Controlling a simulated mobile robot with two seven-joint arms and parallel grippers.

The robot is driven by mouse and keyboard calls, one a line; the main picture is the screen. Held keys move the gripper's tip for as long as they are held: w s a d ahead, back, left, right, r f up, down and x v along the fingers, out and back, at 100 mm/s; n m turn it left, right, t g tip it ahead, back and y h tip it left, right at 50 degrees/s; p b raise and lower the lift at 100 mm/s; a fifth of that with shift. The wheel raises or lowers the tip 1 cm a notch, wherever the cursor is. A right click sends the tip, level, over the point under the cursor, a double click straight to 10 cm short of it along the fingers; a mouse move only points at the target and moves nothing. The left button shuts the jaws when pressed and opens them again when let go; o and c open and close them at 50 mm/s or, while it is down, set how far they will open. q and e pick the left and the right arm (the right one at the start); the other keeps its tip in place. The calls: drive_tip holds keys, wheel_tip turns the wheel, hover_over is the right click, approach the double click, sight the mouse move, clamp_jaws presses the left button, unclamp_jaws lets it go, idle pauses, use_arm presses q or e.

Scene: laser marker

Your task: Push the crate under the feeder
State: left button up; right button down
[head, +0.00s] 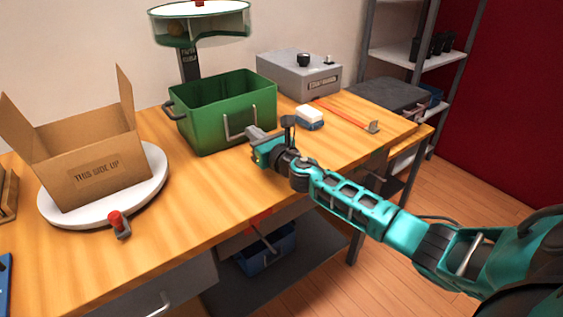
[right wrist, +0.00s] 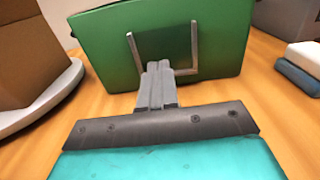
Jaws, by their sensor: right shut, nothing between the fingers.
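The green crate (head: 203,122) stands upright on the wooden table, open at the top, with a metal handle on its front and another at its left end. The feeder (head: 199,27), a round green-rimmed bowl on a dark post, rises behind the crate. In the head view the bowl sits above and behind the crate's back edge. My right gripper (head: 256,133) is shut and empty, in front of the crate's front handle. In the right wrist view its closed fingers (right wrist: 157,85) point at the crate's front wall (right wrist: 105,62); contact is unclear. My left gripper is out of view.
An open cardboard box (head: 96,172) sits on a white turntable (head: 66,212) at left, with a red-knobbed clamp (head: 118,224) in front. A white-and-blue block (head: 310,118), an orange tool (head: 347,117) and a grey control box (head: 299,76) are at right. The front table middle is clear.

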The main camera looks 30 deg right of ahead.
drive_tip(key=s, duration=0.8)
drive_tip(key=shift+s+d+p, duration=0.35)
drive_tip(key=shift+s, duration=0.05)
drive_tip(key=shift+s+d, duration=0.1)
drive_tip(key=shift+s, duration=0.5)
